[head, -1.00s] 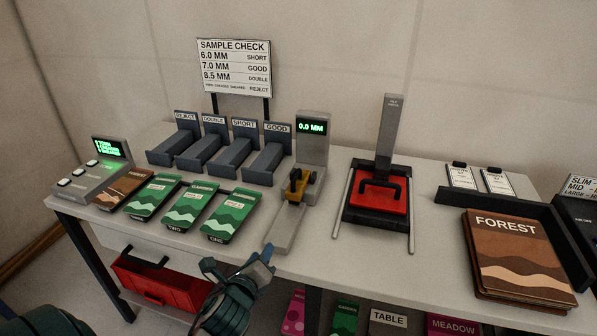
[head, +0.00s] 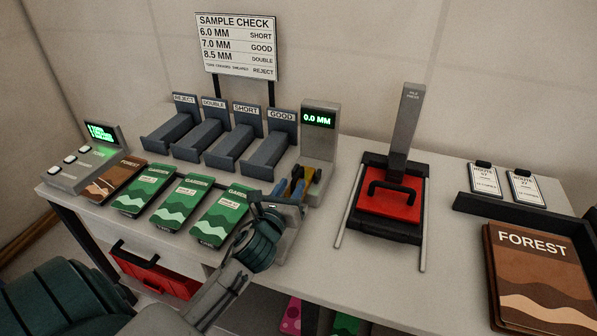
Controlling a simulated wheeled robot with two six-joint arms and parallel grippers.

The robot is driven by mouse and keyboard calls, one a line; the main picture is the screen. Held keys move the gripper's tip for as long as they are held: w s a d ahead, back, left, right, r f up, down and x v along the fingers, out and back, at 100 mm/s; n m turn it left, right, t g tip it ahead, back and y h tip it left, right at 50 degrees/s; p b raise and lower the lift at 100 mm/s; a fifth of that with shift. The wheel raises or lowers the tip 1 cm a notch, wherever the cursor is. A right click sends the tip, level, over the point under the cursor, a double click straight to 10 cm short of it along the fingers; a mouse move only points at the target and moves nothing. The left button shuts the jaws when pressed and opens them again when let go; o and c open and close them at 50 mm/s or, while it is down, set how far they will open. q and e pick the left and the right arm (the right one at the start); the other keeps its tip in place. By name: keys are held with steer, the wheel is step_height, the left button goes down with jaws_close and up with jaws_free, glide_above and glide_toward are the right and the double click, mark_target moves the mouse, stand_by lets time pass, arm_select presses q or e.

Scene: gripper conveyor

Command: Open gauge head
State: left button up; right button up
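The gauge (head: 319,150) is a grey upright unit on the table with a green display reading 0.0 MM. Its yellow and black head (head: 299,186) sits low at the front of the upright, above a grey base strip. My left gripper (head: 284,196) is at the near side of the head and overlaps its lower part in the head view. Whether the fingers touch the head or are closed on it is unclear. My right gripper is not in view.
Three green garden packets (head: 184,202) and a brown forest packet (head: 116,180) lie left of the gauge. Several labelled blue-grey bins (head: 237,152) stand behind. A press with a red plate (head: 388,202) stands right. A forest stack (head: 540,275) lies far right.

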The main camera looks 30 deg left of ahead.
arm_select(q)
steer(key=x, duration=0.5)
steer(key=shift+w+a+f+p, duration=0.1)
steer(key=shift+w+p, duration=0.2)
steer(key=shift+w, duration=0.05)
jaws_close()
